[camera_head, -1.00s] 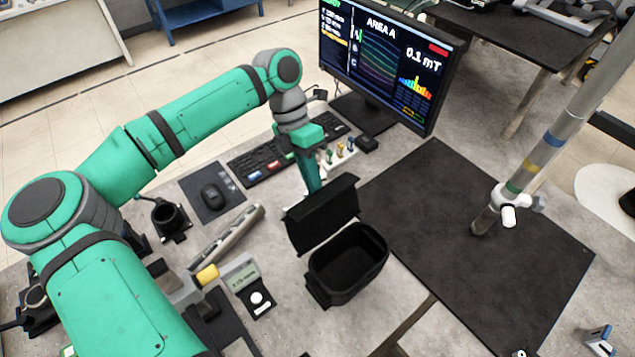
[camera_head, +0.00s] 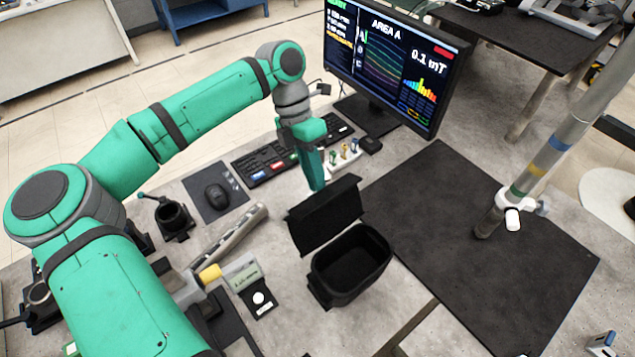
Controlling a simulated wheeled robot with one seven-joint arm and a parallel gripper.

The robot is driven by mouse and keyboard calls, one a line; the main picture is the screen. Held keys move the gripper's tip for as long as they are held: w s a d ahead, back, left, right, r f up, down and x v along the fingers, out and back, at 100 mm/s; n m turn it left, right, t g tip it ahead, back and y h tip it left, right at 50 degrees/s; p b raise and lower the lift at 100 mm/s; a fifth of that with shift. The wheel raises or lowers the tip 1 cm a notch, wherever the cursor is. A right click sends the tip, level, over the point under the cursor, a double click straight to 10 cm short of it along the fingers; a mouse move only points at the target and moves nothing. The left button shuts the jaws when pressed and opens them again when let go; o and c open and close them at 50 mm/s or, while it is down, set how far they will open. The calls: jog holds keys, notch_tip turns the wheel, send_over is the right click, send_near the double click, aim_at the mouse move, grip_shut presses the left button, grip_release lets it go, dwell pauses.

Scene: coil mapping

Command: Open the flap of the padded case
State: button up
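The padded case (camera_head: 352,290) is a black, open-topped box on the grey table at the centre. Its flap (camera_head: 325,214) stands raised at the far-left side of the case, tilted back, and the dark inside of the case shows. My gripper (camera_head: 316,182) is at the end of the green arm, pointing down just behind the flap's top edge. The flap hides part of the space below it. Whether the gripper touches the flap, and whether its fingers are open or shut, I cannot tell.
A black mat (camera_head: 490,240) with an upright grey pole (camera_head: 540,165) lies to the right. A monitor (camera_head: 385,65) and keyboard (camera_head: 270,163) are behind. A grey cylindrical probe (camera_head: 235,235) and a small meter (camera_head: 248,283) lie left of the case.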

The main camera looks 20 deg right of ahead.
jog(key=v, duration=0.9)
jog(key=shift+r, duration=0.2)
jog(key=shift+w, duration=0.15)
